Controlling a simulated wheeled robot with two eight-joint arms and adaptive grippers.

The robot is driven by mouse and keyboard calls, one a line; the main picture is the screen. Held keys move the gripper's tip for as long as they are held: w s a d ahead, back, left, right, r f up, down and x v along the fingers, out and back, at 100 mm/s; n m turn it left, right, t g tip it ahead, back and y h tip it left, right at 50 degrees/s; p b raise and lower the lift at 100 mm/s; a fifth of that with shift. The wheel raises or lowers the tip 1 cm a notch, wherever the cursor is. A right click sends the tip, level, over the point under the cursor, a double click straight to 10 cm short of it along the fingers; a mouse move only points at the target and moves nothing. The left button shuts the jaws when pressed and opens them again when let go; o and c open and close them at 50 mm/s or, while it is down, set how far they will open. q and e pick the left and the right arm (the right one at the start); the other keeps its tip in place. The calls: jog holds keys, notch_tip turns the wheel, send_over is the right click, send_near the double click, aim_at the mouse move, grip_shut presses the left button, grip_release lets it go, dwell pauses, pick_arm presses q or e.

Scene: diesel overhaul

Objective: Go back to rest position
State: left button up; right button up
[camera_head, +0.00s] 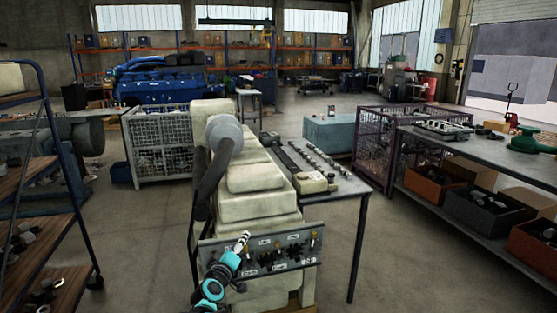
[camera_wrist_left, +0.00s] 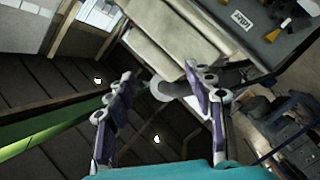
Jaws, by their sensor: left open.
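My left arm, teal and black, reaches up from the bottom of the head view. Its gripper (camera_head: 241,242) is in front of the left part of a grey control panel (camera_head: 290,246). The panel has black knobs, yellow parts and small white labels, and is mounted on the near end of a cream engine (camera_head: 250,205). In the left wrist view the two fingers of the gripper (camera_wrist_left: 160,95) are spread apart with nothing between them. My right gripper is in neither view.
A grey pipe (camera_head: 212,170) rises at the engine's left side. A narrow table (camera_head: 352,197) with parts stands right of the engine. A shelf rack (camera_head: 75,215) is at the left, a long workbench (camera_head: 440,148) at the right. Floor is open on both sides.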

pick_arm(q)
jog(key=s+d+r+m+g, duration=0.1)
jog(key=s+m+g, duration=0.2)
jog(key=s, duration=0.7)
jog(key=s+d+r+m+g, duration=0.1)
jog(key=s+r+m+g, duration=0.15)
jog(key=s, duration=0.75)
jog(key=s+a+f+m+g+y, duration=0.1)
jog(key=s+a+f, duration=0.1)
jog(key=s, duration=0.5)
jog(key=s+a+f+m+g+y, duration=0.1)
jog(key=s+a+f, duration=0.1)
jog(key=s+f, duration=0.2)
jog(key=s+a+f+m+g, duration=0.1)
jog(key=s+a+f+g, duration=0.1)
jog(key=s, duration=0.8)
jog(key=shift+s+a+f+y, duration=0.25)
jog(key=shift+s+f+y, duration=0.15)
jog(key=shift+f, duration=0.3)
